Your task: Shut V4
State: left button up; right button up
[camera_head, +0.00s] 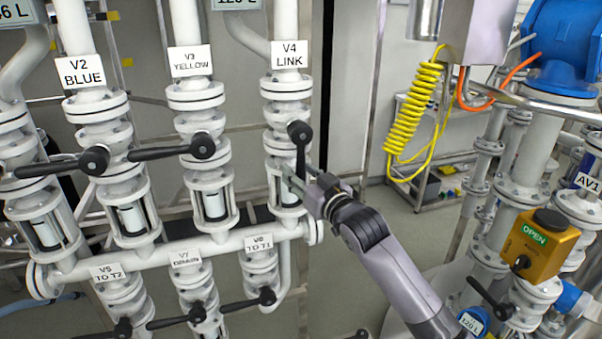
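The V4 valve carries a white sign reading V4 LINK (289,55) on the right-hand pipe of the white pipe rack. Its black lever (300,140) hangs straight down from the round hub, in line with the pipe. My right gripper (298,178) comes in from the lower right, and its fingertips are at the lever's lower end, in front of the sight glass. Whether the fingers are closed on the lever or stand open around it is too small to tell. My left gripper is not in view.
The V3 lever (170,153) and V2 lever (60,165) point left, across their pipes. Valves V5, V7 and V6 (250,302) sit below the cross pipe. A yellow coiled hose (412,110) hangs at right, near an orange box reading OPEN (535,245).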

jog(key=shift+c, duration=0.3)
grip_shut()
dwell(0.5)
